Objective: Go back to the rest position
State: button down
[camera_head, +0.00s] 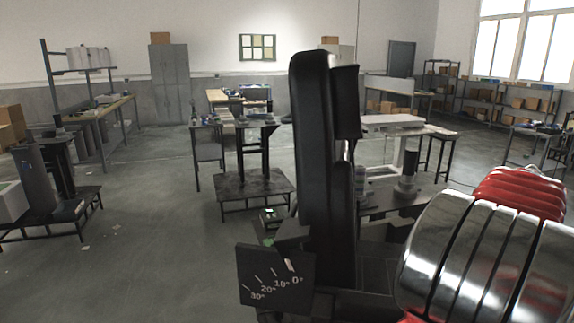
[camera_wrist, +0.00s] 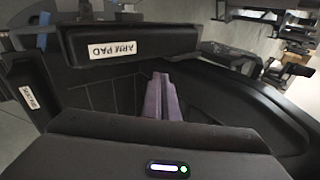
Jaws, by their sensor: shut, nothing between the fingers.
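My gripper (camera_wrist: 162,92) shows in the wrist view as two dark purplish fingers, pressed together with nothing between them. It points down into a black recess among black padded parts. A black pad with an upside-down "ARM PAD" label (camera_wrist: 112,49) lies just beyond the fingers. I cannot tell whether the fingers touch any of these parts. In the head view my folded black arm stands upright in the middle and my gripper's fingers do not show.
A lift column on a low platform (camera_head: 243,187) stands ahead, just left of my arm. Another lift column (camera_head: 62,165) is at the left. A white-topped table (camera_head: 395,122) stands behind my arm. A workbench (camera_head: 97,108) and grey cabinet (camera_head: 168,80) are farther back. The left-centre floor is open.

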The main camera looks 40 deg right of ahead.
jog(key=w+a+n, duration=0.1)
jog(key=w+a, duration=0.2)
jog(key=w, duration=0.1)
jog(key=w+a+g, duration=0.1)
jog(key=w+a, duration=0.3)
jog(key=w+a+n+g, duration=0.1)
jog(key=w+a, duration=0.3)
jog(key=shift+r+n, duration=0.1)
jog(key=shift+n, duration=0.2)
jog(key=w+a+n+g+h, duration=0.1)
jog(key=w+a+n, duration=0.35)
jog(key=a, duration=0.75)
jog(key=a+f+n+t+h, duration=0.1)
jog(key=a+f+n, duration=0.1)
jog(key=a, duration=0.9)
jog(key=a+f+n+t+h, duration=0.1)
jog(key=a+f+n, duration=0.2)
jog(key=a, duration=0.8)
jog(key=shift+s+a, duration=0.4)
jog(key=shift+s, duration=0.05)
